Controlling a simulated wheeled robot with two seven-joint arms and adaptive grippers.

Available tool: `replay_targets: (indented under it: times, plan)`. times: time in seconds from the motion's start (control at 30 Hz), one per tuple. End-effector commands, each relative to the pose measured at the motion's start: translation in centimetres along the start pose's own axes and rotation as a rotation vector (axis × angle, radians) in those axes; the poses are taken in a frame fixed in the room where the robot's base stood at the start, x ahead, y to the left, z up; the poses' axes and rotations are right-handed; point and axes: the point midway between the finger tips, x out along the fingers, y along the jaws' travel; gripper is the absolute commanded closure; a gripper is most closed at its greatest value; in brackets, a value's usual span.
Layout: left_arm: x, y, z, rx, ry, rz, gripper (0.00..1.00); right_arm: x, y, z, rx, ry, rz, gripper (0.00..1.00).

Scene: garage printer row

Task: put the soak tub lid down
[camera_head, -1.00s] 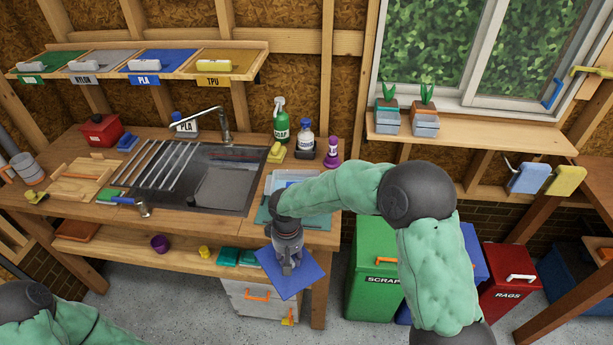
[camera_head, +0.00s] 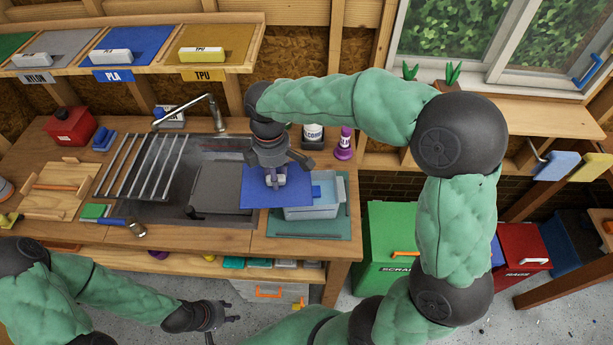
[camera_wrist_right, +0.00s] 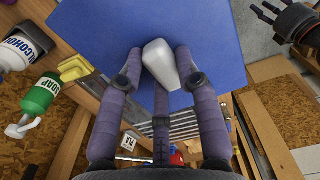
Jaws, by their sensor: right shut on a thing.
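The soak tub lid (camera_head: 262,196) is a flat blue square panel with a whitish handle (camera_wrist_right: 160,64). My right gripper (camera_head: 274,178) is shut on that handle, and the lid also shows in the right wrist view (camera_wrist_right: 105,35). In the head view the lid appears over the sink's right edge and the left part of the soak tub (camera_head: 312,211), a pale blue-grey open box. I cannot tell the lid's exact height. My left gripper (camera_head: 222,318) is empty, fingers spread, in front of the bench; it also shows in the right wrist view (camera_wrist_right: 275,20).
The tub stands on a teal mat (camera_head: 338,226) at the bench's right end. A purple-topped bottle (camera_head: 344,146) and a white bottle (camera_head: 313,134) stand behind. The sink with its rack (camera_head: 150,168) lies left. Bare wood (camera_head: 215,238) runs along the front edge.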

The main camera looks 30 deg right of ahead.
Motion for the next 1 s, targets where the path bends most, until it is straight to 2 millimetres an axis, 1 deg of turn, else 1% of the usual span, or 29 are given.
replay_targets:
  times: [0.03, 0.27, 0.4, 0.53, 0.77, 0.87, 1.0]
  plan:
    - [0.3, -0.1, 0.0, 0.0, -0.001, 0.0, 0.6, 0.7, 0.7, 1.1, 0.008, -0.001, -0.001, 0.99]
    - [0.8, -0.3, 0.0, 0.0, 0.0, 0.0, 0.6, 2.9, 3.5, 5.1, 0.008, -0.001, 0.0, 0.99]
    - [1.3, -0.5, -0.1, 0.0, 0.0, 0.0, 0.6, 5.3, 4.6, 6.7, 0.006, -0.001, -0.002, 0.99]
    - [1.6, -0.6, -0.1, 0.0, 0.0, 0.0, 0.6, 6.9, 5.5, 7.8, 0.006, 0.0, -0.001, 0.99]
    - [1.8, -0.6, -0.1, 0.0, 0.001, 0.0, 0.6, 8.0, 6.1, 8.6, 0.004, 0.0, 0.001, 0.99]
    - [1.9, -0.7, -0.1, 0.0, 0.001, 0.0, 0.6, 8.7, 6.4, 9.0, 0.004, -0.001, 0.001, 0.99]
    - [2.3, -0.8, -0.1, 0.0, 0.001, 0.0, 0.6, 10.8, 6.4, 9.1, 0.003, -0.001, -0.001, 0.99]
